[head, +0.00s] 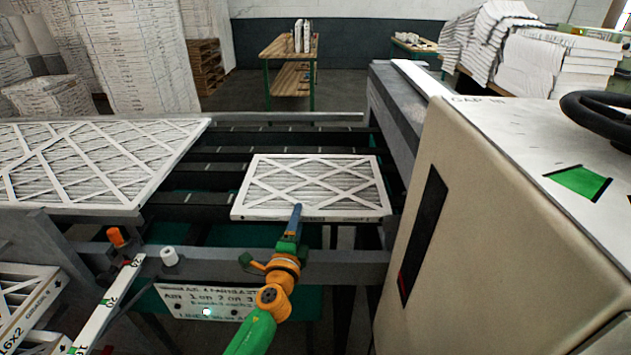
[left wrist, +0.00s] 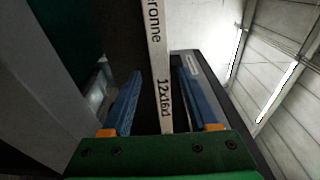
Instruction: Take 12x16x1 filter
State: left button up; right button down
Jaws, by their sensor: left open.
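A white-framed pleated filter (head: 312,187) with a crisscross lattice lies flat on the dark conveyor rails in the head view. My left gripper (head: 297,215) reaches its front edge from the near side. In the left wrist view the filter's white edge (left wrist: 160,60) reads "12x16x1". This edge lies between the blue fingers of my left gripper (left wrist: 161,90), which are open, with a gap visible on each side. In the head view the fingers overlap the front edge, and the lower finger is hidden. My right gripper is not in view.
A larger white filter (head: 90,165) lies on the rails to the left. A beige machine cabinet (head: 490,210) stands close on the right. A grey front rail (head: 345,268) runs below the filter, and a handwritten sign (head: 215,303) hangs under it.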

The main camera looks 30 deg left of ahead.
pick_arm(q)
jog(key=shift+w+a+r, duration=0.2)
jog(key=shift+w+a, duration=0.6)
jog(key=shift+w, duration=0.2)
jog(key=shift+w+a+f, duration=0.2)
jog(key=shift+w, duration=0.25)
jog(key=shift+s+r, duration=0.1)
grip_shut()
jog(key=shift+r, duration=0.1)
